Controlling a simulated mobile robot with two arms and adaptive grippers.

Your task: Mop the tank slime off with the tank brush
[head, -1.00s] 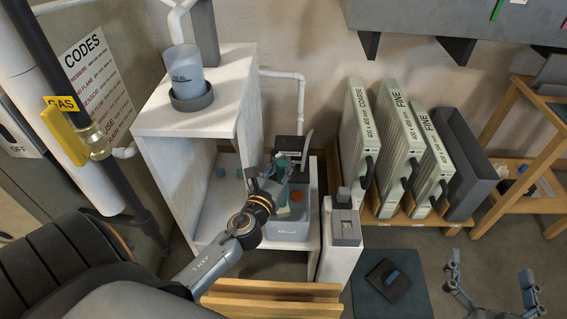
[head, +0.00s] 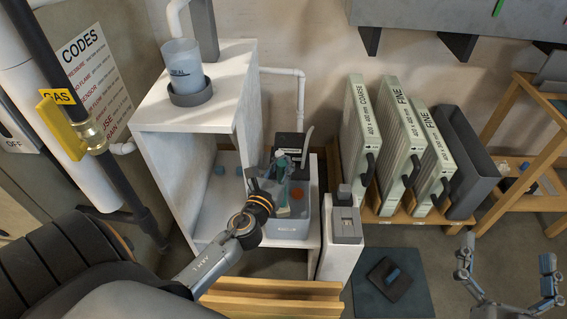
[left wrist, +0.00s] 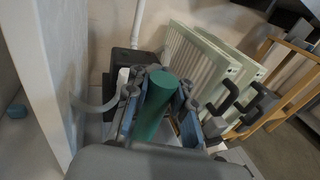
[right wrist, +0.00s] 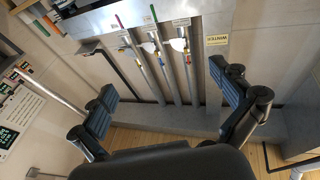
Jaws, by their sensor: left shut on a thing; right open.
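The tank (head: 288,230) is a clear bluish bin on the low shelf beside the white cabinet. A small orange-red patch (head: 297,191) shows inside it; I cannot tell whether this is slime. My left gripper (head: 275,178) is at the tank's left part, shut on the green handle of the tank brush (head: 283,211). In the left wrist view the green handle (left wrist: 156,105) stands between the fingers (left wrist: 157,92). The brush's lower end is hard to make out. My right gripper (head: 507,258) is open and empty at the lower right, and its spread fingers show in the right wrist view (right wrist: 172,105).
The white cabinet (head: 190,124) stands left of the tank, with a cup (head: 183,64) on top. A dark box (head: 290,145) is behind the tank. A narrow white unit (head: 341,240) and a filter rack (head: 400,213) stand to its right. A wooden rail (head: 270,300) lies in front.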

